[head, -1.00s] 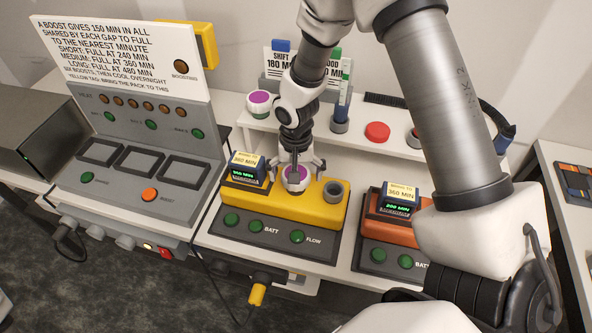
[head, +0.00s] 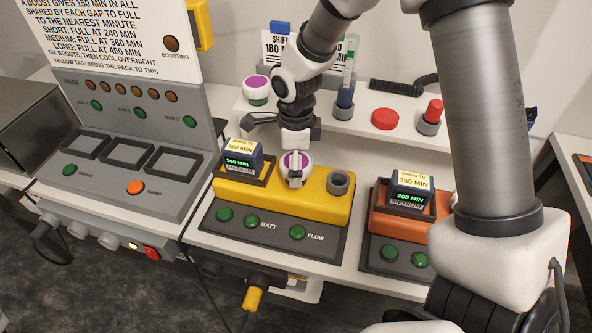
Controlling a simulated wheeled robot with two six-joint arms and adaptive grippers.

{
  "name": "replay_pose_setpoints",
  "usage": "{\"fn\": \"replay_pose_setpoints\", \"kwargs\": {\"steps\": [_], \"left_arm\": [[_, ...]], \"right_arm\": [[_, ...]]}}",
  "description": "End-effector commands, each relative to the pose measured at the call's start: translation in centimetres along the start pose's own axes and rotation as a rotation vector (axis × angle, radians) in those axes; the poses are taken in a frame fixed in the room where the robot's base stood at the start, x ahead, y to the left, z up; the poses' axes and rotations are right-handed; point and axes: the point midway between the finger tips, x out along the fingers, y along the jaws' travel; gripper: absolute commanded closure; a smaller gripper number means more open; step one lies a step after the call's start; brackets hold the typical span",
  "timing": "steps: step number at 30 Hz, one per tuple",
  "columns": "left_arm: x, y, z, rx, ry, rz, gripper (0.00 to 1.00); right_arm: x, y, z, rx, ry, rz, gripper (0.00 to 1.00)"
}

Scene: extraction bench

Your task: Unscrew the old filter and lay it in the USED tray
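A white filter with a purple top (head: 303,161) sits upright on the middle of the yellow unit (head: 262,202). My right gripper (head: 270,158) is right at it, its arm reaching over from the right. One finger stands in front of the filter and partly covers it. Another finger part is spread out to the left, clear of the filter, so the gripper looks open. The gripper's far side is hidden. My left gripper is not in view. I see no tray marked USED.
A second purple-topped filter with a green band (head: 257,90) stands on the white shelf (head: 360,127) behind. A battery pack (head: 240,163) and an empty grey socket (head: 339,182) flank the filter. An orange unit (head: 381,218) stands at right, a grey charger (head: 140,165) at left.

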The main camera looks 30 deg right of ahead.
Motion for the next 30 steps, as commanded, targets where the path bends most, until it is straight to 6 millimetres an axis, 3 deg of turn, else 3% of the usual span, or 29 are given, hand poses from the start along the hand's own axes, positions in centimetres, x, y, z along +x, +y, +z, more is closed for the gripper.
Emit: {"fn": "replay_pose_setpoints", "kwargs": {"steps": [2,6,8,14,19,21,30], "left_arm": [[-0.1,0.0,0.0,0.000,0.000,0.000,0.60],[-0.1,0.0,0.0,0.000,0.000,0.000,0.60],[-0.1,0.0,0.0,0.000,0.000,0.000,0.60],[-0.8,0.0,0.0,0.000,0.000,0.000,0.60],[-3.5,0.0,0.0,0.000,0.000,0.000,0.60],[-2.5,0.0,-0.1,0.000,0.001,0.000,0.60],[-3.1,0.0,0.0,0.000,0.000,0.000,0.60]], "right_arm": [[0.0,0.0,0.0,-0.002,0.000,0.000,0.00],[0.0,0.0,0.0,-0.003,0.000,0.000,0.50],[0.0,0.0,0.0,-0.004,0.000,0.000,0.69],[-0.3,0.0,0.0,-0.060,0.001,0.001,0.69],[-0.8,0.1,-0.1,-0.418,0.002,0.004,0.67],[0.0,0.0,0.0,-0.400,0.001,0.001,0.68],[-1.1,0.0,0.0,-0.397,0.000,-0.001,0.68]]}}
